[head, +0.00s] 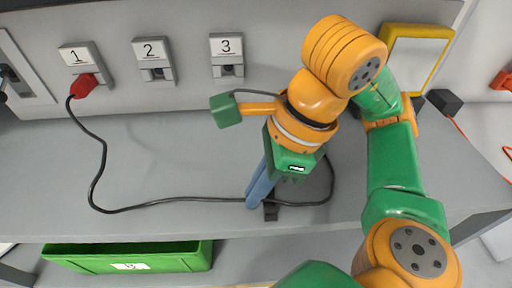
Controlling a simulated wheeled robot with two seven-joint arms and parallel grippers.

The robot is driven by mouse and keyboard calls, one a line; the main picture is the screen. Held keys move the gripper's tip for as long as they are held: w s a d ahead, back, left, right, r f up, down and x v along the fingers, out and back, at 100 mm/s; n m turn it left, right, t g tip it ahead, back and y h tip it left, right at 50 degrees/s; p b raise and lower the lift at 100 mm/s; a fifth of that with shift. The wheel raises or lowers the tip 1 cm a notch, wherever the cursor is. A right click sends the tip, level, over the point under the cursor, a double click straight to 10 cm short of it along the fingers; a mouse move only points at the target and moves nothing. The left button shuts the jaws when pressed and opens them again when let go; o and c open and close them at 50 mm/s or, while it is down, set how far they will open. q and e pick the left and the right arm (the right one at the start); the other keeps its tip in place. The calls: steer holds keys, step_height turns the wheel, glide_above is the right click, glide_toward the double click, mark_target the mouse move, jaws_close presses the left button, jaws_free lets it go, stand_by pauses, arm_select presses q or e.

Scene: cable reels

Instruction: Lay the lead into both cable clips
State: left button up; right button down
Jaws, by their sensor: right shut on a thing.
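The dark lead (160,202) runs from a red plug (84,86) in socket 1 (83,62), down and along the grey bench top. It passes the blue fingers of my right gripper (252,202), then curves up at the right behind my arm. My right gripper is shut on the lead, low over the bench near its front edge. A small black piece (271,211), perhaps a cable clip, sits right beside the fingertips. Whether the lead lies in it I cannot tell. I cannot make out a second clip. My left gripper is out of view.
Sockets 2 (154,60) and 3 (227,56) on the back panel hold no plug. A yellow-framed panel (438,48) and a black box (444,102) stand at the back right. A green bin (130,257) lies below the front edge. The bench's left part is mostly clear.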

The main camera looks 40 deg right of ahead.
steer(key=shift+c, duration=1.7)
jaws_free()
step_height(320, 180, up, 8)
steer(key=p, duration=0.7)
